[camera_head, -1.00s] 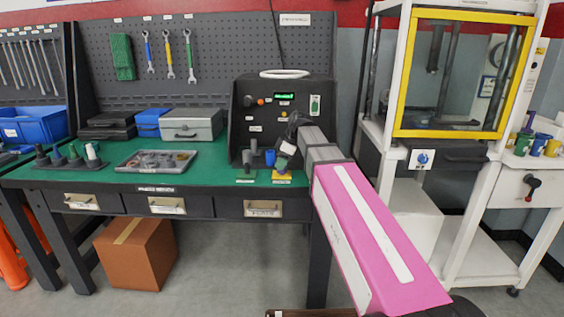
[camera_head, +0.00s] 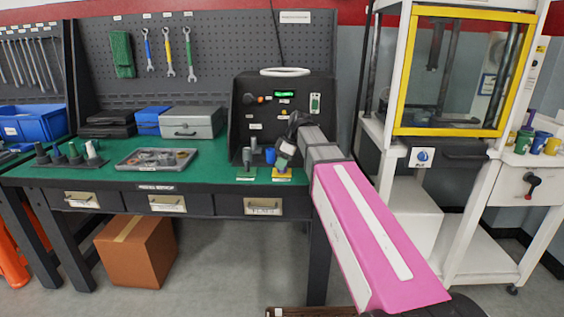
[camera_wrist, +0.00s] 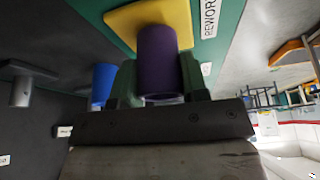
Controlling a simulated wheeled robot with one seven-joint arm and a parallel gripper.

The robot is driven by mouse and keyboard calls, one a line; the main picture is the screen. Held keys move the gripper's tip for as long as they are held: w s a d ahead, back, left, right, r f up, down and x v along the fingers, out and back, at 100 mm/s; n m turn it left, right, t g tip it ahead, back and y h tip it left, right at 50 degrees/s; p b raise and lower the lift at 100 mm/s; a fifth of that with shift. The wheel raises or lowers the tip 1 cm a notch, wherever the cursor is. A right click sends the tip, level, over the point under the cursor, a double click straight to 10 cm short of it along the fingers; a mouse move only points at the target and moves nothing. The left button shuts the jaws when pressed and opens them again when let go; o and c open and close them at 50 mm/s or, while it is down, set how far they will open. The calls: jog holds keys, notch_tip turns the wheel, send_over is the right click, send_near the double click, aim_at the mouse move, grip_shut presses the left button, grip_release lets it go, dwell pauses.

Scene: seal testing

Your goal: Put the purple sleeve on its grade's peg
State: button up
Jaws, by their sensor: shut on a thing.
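The purple sleeve (camera_wrist: 160,62) is held between the green fingers of my gripper (camera_wrist: 160,85) in the wrist view. Its far end meets or overlaps a yellow base plate (camera_wrist: 120,18), beside a label reading REWORK. Whether a peg is inside the sleeve is hidden. In the head view my gripper (camera_head: 284,160) is low over the yellow plate (camera_head: 281,175) at the bench's right end; the sleeve is too small to make out clearly there. A green plate (camera_head: 246,172) with a grey peg stands just left of it.
A blue cylinder (camera_wrist: 103,82) stands close behind my gripper. A black test box (camera_head: 300,100) rises behind the plates. A parts tray (camera_head: 155,160) and several dark pegs (camera_head: 57,155) stand farther left. A yellow-framed machine (camera_head: 465,75) is right of my arm.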

jog(key=shift+f, duration=0.1)
dwell(0.3)
jog(key=o, duration=1.2)
jog(key=shift+r, duration=4.5)
